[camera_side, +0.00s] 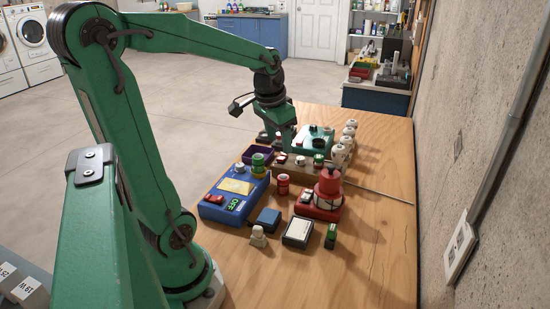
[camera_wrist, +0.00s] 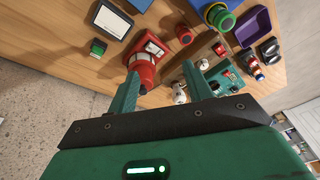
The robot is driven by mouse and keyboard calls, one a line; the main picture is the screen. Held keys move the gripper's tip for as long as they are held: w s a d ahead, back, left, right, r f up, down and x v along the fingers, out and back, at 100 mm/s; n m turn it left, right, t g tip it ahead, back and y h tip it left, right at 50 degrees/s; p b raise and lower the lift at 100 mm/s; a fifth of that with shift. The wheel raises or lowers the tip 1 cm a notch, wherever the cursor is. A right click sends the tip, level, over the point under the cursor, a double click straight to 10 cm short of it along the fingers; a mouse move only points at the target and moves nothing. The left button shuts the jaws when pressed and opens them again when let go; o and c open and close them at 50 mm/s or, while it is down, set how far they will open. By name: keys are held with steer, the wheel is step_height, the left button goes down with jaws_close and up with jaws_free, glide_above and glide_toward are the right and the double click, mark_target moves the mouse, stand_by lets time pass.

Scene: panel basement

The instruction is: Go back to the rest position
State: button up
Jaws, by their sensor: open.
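My green arm reaches over the far part of the wooden table, and my gripper (camera_side: 281,138) points down near the teal box. In the wrist view my gripper (camera_wrist: 161,84) shows its two green fingers wide apart, with nothing held between them. The red device with its red knob (camera_wrist: 143,70) shows beyond and between the fingers. In the side view the red device (camera_side: 320,208) stands on the table, nearer the camera than the gripper. The gap between the fingertips and the things below cannot be told exactly.
Around the gripper stand a blue panel (camera_side: 212,212), a purple tray (camera_side: 258,154), a teal box (camera_side: 318,136) and several white knobs (camera_side: 339,157). A thin rod (camera_side: 380,194) juts rightward. A concrete wall (camera_side: 490,130) is right of the table. The table's near right part is clear.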

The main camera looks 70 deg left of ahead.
steer(key=s+d+r+m+t, duration=0.1)
steer(key=s+d, duration=0.2)
steer(key=d, duration=0.4)
steer(key=s+d+m+t+h, duration=0.1)
steer(key=s+d, duration=0.3)
steer(key=d, duration=0.4)
steer(key=shift+d+r+t, duration=0.15)
steer(key=shift+r+t, duration=0.2)
steer(key=shift+t, duration=0.25)
